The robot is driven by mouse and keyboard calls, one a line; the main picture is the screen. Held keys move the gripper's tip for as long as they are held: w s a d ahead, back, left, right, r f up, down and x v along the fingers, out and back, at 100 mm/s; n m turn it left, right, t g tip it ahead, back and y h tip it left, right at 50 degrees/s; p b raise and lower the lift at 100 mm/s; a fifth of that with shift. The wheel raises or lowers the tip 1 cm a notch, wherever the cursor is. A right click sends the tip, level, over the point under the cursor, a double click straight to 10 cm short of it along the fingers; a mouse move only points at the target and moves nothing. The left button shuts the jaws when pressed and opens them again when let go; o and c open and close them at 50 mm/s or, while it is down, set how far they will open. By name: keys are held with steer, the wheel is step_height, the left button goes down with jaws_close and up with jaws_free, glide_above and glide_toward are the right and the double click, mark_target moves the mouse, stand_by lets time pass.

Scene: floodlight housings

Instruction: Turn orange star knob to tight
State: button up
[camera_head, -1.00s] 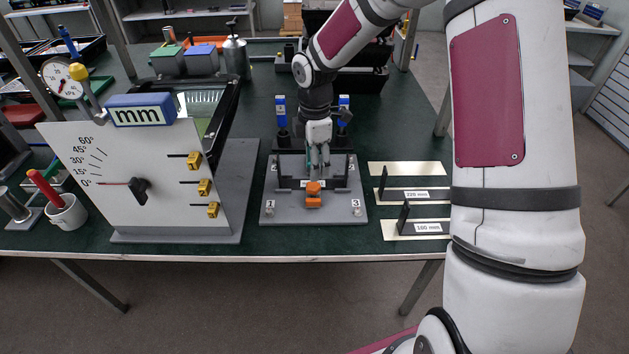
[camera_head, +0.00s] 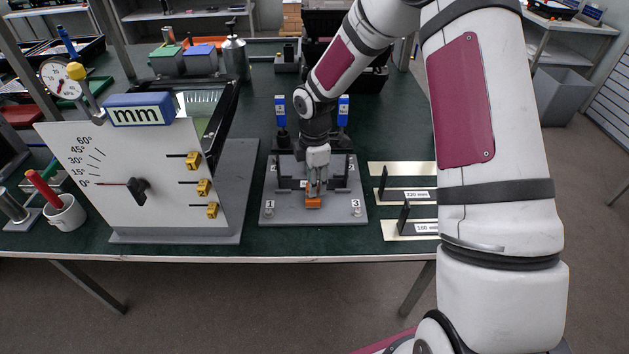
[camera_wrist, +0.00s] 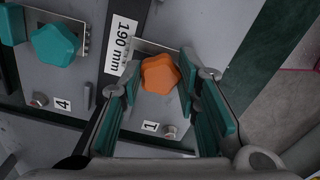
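The orange star knob (camera_wrist: 160,74) sits on a grey plate near the label 1 in the wrist view. In the head view the orange knob (camera_head: 313,203) is at the front middle of the grey fixture (camera_head: 285,215), partly hidden by my gripper (camera_head: 315,185). My gripper (camera_wrist: 159,70) is open, with a teal-padded finger on each side of the orange knob. The right pad looks very close to the knob; I cannot tell whether it touches. A small gap shows at the left pad.
A teal star knob (camera_wrist: 54,45) and a 190 mm label (camera_wrist: 121,44) are beside it. A white angle-scale panel (camera_head: 110,165) stands to the left. Spacer pieces with labels (camera_head: 405,195) lie to the right. Two blue-topped posts (camera_head: 281,108) stand behind the fixture.

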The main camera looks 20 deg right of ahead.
steer(key=shift+m, duration=0.3)
steer(key=shift+c, duration=0.4)
steer(key=m, duration=0.4)
steer(key=shift+s, duration=0.1)
steer(key=m+b, duration=0.1)
steer(key=m, duration=0.4)
steer(key=shift+s+a+m, duration=0.1)
steer(key=shift+m, duration=0.3)
steer(key=m, duration=0.5)
steer(key=shift+a+m, duration=0.1)
steer(key=shift+m, duration=0.2)
steer(key=shift+a+m+b, duration=0.1)
steer(key=shift+m+b, duration=0.2)
steer(key=shift+m, duration=2.2)
steer(key=o, duration=1.2)
steer(key=shift+c, duration=0.2)
